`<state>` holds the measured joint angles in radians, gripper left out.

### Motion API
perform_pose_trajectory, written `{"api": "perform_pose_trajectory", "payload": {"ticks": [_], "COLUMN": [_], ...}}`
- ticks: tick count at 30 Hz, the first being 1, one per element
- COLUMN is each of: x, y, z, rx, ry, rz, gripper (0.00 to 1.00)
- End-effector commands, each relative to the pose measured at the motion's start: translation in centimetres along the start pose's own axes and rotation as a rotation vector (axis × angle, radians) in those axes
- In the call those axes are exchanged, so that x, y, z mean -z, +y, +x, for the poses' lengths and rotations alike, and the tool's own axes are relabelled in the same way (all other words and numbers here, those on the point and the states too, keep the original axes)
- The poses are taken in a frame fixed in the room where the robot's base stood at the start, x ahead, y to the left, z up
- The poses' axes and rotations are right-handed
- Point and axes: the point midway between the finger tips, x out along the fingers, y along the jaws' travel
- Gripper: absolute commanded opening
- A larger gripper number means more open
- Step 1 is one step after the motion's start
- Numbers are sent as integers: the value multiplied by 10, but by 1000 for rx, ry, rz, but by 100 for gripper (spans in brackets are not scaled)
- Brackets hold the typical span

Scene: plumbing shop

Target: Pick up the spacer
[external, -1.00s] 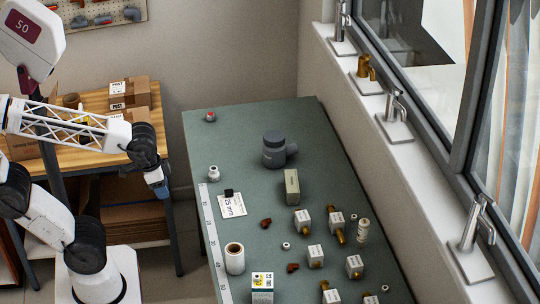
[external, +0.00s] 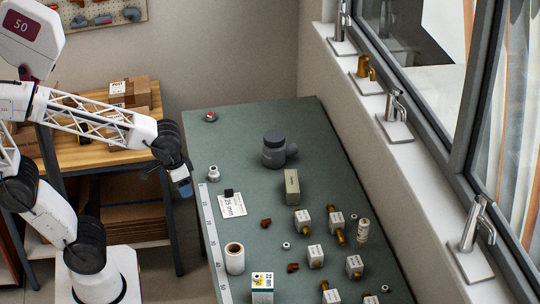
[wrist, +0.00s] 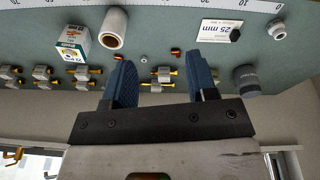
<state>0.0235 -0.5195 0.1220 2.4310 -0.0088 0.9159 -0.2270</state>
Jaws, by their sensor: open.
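No part is marked as the spacer. A small black block (external: 229,192) on a white card (external: 233,207) printed "25 mm" is the likeliest, but I cannot be sure. In the wrist view the black block (wrist: 235,35) lies on the card (wrist: 215,25) at upper right and looks six-sided. My gripper (external: 185,188), with blue fingers, is left of the table's left edge and left of the card, touching nothing. In the wrist view my gripper (wrist: 160,65) has its fingers wide apart with nothing held between them.
On the green table (external: 225,130), a white fitting (external: 214,173) stands near the card.

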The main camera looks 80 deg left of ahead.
Motion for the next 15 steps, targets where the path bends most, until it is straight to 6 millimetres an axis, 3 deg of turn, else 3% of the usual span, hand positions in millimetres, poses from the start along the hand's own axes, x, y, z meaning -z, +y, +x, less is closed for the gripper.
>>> {"api": "perform_pose_trajectory", "payload": {"ticks": [15], "x": [108], "y": [39], "z": [55], "rx": [31], "ry": [-68], "rz": [-408], "gripper": [53]}}
